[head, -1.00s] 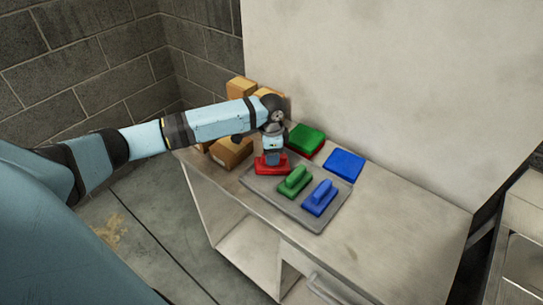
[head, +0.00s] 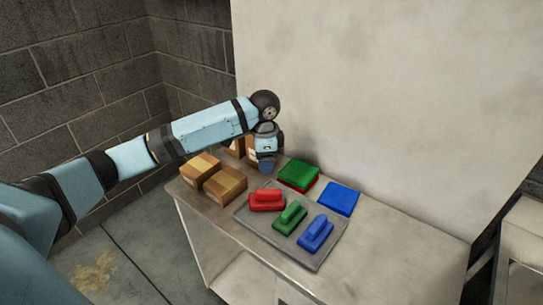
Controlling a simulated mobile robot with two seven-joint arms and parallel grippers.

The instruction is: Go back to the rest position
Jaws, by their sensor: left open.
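My left gripper (head: 266,165) is open and empty, above the table behind the red buffer pad. A red pad with a handle (head: 267,200), a green one (head: 290,218) and a blue one (head: 316,234) sit in a row on a grey tray (head: 309,262). The left gripper is apart from the red pad. My left arm reaches in from the left. My right gripper does not show.
The tray is on a metal table (head: 385,250). Behind it lie a green pad on a red one (head: 300,176) and a flat blue pad (head: 339,199). Cardboard boxes (head: 226,185) stand at the left end. A pale wall (head: 390,100) rises behind; the table's right part is clear.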

